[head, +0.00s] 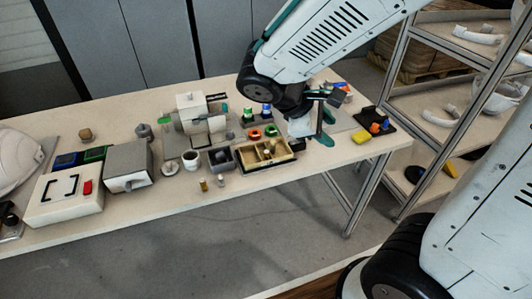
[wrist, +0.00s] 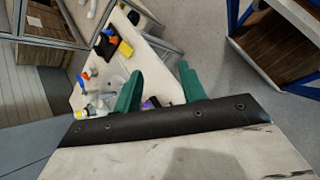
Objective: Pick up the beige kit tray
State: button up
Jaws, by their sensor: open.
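The beige kit tray (head: 284,158) lies near the front edge of the long table in the head view. It is a shallow open box with dividers and small parts inside. My gripper (head: 312,139) is over the table just right of the tray, close to its right end. In the wrist view, the two teal fingers of my gripper (wrist: 160,82) are apart with nothing held between them. I cannot make out the tray in the wrist view. I cannot tell the exact height of the fingers above the table.
A yellow block (head: 361,137) and a black tray (head: 377,121) lie to the right. A metal shelf rack (head: 376,160) stands past the table's right end.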

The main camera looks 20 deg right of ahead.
jog(key=w+a+f+n+t+h, duration=0.3)
jog(key=w+a+f+n+t, duration=0.1)
jog(key=w+a+f+n, duration=0.3)
jog(key=n+t, duration=0.4)
jog(key=n, duration=0.3)
send_near(272, 146)
jog(key=shift+w+d+r+y, duration=0.15)
jog(key=shift+d+r, duration=0.15)
jog(key=shift+d, duration=0.15)
jog(key=shift+w+d+r+y, duration=0.2)
jog(key=shift+d+r, duration=0.1)
jog(key=shift+d, duration=0.2)
jog(key=shift+w+a+f+n, duration=0.1)
jog(key=shift+w+f+n, duration=0.1)
jog(key=shift+f+n, duration=0.1)
jog(key=x, duration=0.7)
jog(key=shift+f, duration=0.5)
grip_shut()
